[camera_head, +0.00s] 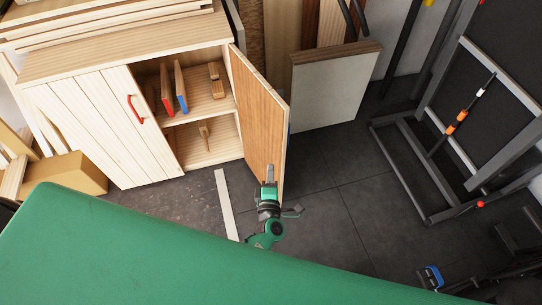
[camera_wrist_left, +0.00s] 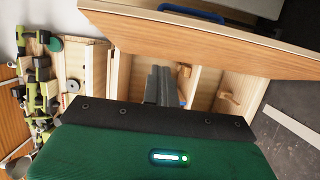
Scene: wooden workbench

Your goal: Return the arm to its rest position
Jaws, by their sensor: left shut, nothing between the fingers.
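My left gripper (camera_head: 269,171) is in the middle of the head view, just in front of the open right door (camera_head: 258,120) of a pale wooden cabinet (camera_head: 130,62). Its fingers are together and empty. In the left wrist view the closed fingers of the left gripper (camera_wrist_left: 160,86) point toward the cabinet inside, with the door (camera_wrist_left: 200,44) crossing the top. The gripper looks very near the door's free edge; I cannot tell whether they touch. My right gripper is not in view.
The cabinet's left door with a red handle (camera_head: 135,109) is shut. Red, blue and wooden tools (camera_head: 181,87) stand on the upper shelf. A white-faced panel (camera_head: 330,88) leans behind the door. A dark metal frame (camera_head: 400,165) stands at right. Grey floor (camera_head: 345,205) between is clear.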

